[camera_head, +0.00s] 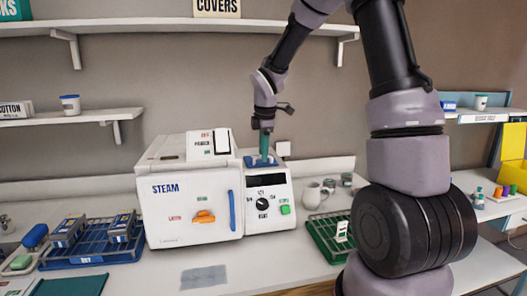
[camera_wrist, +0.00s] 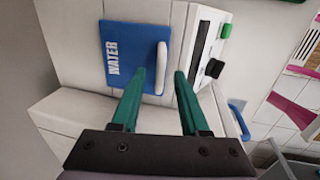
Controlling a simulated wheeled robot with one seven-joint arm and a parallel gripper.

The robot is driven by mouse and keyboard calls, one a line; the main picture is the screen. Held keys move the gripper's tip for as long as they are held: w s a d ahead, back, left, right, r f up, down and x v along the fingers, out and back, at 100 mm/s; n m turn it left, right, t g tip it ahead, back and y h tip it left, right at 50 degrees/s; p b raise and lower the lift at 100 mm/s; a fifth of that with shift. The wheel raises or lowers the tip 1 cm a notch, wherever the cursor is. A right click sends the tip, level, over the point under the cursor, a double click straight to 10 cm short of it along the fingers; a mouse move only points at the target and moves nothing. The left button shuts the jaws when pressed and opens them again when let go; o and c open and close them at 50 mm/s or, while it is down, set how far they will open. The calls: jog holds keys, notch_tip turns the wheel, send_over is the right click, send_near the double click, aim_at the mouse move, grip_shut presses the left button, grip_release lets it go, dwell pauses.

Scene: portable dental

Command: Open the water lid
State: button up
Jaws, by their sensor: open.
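The water lid (camera_head: 252,162) is a blue panel on top of the right part of the white STEAM machine (camera_head: 185,206). In the wrist view the lid (camera_wrist: 122,52) is marked WATER, lies flat and closed, and has a pale bar handle (camera_wrist: 161,66) along one edge. My gripper (camera_head: 264,158) points down over the lid. In the wrist view its two green fingers (camera_wrist: 161,74) are apart, and the handle shows between their tips. Nothing is held. I cannot tell whether the tips are level with the handle or still above it.
The machine's front has a dial (camera_head: 263,204), a green button (camera_head: 285,210), an orange latch (camera_head: 204,217) and a blue door handle (camera_head: 232,210). A power switch box (camera_head: 208,145) stands on its top, left of the lid. A green rack (camera_head: 325,243) sits right, a blue rack (camera_head: 93,252) left.

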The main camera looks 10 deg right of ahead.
grip_shut()
dwell(1.4)
